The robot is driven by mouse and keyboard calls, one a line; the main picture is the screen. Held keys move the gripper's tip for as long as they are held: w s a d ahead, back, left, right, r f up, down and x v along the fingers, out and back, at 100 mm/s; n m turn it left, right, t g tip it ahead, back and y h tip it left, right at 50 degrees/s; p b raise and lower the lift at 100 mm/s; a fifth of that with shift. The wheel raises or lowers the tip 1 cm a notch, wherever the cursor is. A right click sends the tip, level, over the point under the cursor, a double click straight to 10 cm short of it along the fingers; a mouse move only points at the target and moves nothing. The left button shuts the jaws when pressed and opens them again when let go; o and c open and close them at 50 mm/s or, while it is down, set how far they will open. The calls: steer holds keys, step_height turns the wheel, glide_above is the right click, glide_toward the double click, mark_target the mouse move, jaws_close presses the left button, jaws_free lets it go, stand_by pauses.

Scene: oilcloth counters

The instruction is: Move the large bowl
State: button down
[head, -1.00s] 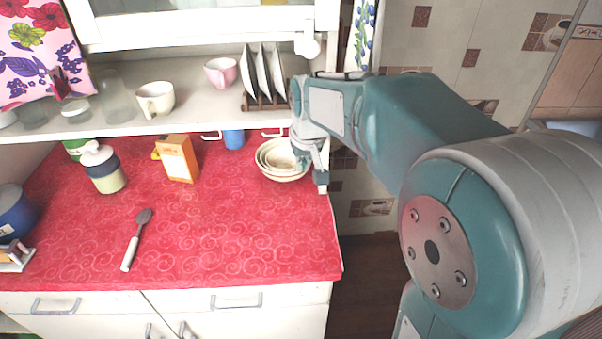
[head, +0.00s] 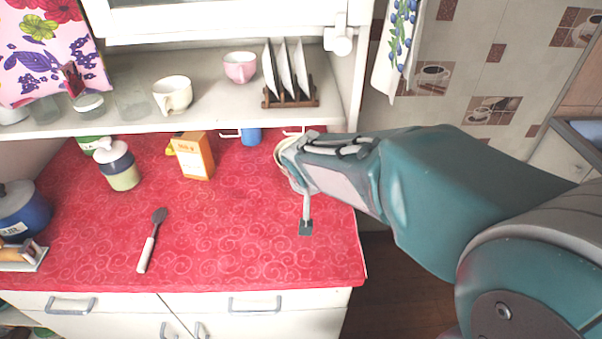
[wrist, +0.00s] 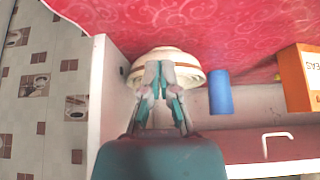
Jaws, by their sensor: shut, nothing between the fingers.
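The large bowl (head: 281,153) is cream-coloured and stands at the right back of the red counter. Only a sliver of its left rim shows in the head view, as my arm hides the rest. In the wrist view the bowl (wrist: 140,70) shows with smaller bowls nested inside it. My gripper (wrist: 159,66) is shut and empty, and its fingertips overlap the near side of the bowls in that view. I cannot tell whether they touch. In the head view the fingertips are hidden behind the arm.
An orange box (head: 196,156) and a blue cup (head: 251,136) stand left of the bowls. A spatula (head: 152,240), a jar (head: 118,167) and a blue pot (head: 22,210) are further left. The shelf (head: 215,100) overhangs the back. The front middle of the counter is clear.

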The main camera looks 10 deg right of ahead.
mark_target(301, 196)
steer(key=w+f, duration=0.2)
steer(key=f, duration=0.1)
steer(key=w+a+f, duration=0.1)
steer(key=f, duration=0.1)
steer(key=shift+f, duration=0.15)
steer(key=w, duration=0.1)
steer(key=w+d, duration=0.1)
steer(key=w, duration=0.1)
steer(key=shift+w+d, duration=0.45)
steer(key=shift+d, duration=0.1)
steer(key=shift+a, duration=0.3)
steer(key=shift+w, duration=0.2)
steer(key=w, duration=0.3)
steer(key=shift+d, duration=0.4)
steer(key=shift+w+d, duration=0.2)
steer(key=shift+w, duration=0.05)
steer(key=shift+a, duration=0.1)
